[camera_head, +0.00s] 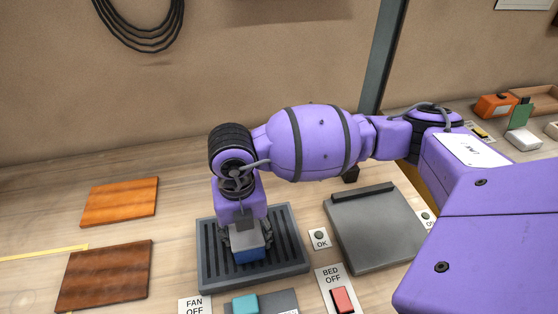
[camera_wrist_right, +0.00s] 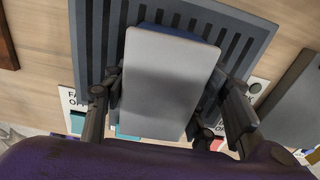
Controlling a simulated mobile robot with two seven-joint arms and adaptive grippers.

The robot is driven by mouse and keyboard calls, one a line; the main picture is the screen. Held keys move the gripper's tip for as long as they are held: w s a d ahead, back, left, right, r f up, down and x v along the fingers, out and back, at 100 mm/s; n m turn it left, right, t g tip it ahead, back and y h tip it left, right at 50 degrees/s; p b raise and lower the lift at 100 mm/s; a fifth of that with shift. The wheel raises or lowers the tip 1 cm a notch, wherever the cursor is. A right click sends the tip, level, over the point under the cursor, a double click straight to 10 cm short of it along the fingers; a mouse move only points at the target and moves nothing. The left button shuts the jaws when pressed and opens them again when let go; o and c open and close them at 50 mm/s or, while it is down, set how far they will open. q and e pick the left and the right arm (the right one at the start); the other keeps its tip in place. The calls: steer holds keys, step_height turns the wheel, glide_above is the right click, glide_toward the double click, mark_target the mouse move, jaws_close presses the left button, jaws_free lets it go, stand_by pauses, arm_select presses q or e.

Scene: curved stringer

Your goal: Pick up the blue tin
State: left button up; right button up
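The blue tin (camera_head: 248,256) is a small block with a grey top and blue sides, on the slotted grey tray (camera_head: 206,272). In the right wrist view its pale top (camera_wrist_right: 165,85) fills the middle, with a blue side at the far edge. My right gripper (camera_head: 246,240) points down over the tin. In the wrist view the fingers of the right gripper (camera_wrist_right: 170,95) are spread, one on each side of the tin, with gaps beside its near part. The fingertips are partly hidden, so contact cannot be made out. My left gripper is out of view.
Two wooden boards, one orange-brown (camera_head: 120,201) and one dark (camera_head: 104,276), lie at the left. A grey plate (camera_head: 375,230) lies right of the tray. A teal switch (camera_head: 245,305) and a red switch (camera_head: 343,300) are in front. Small items, including an orange box (camera_head: 495,106), stand far right.

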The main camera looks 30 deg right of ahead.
steer(key=shift+w+r, duration=0.1)
steer(key=shift+r, duration=0.05)
steer(key=c, duration=0.8)
steer(key=shift+r, duration=0.1)
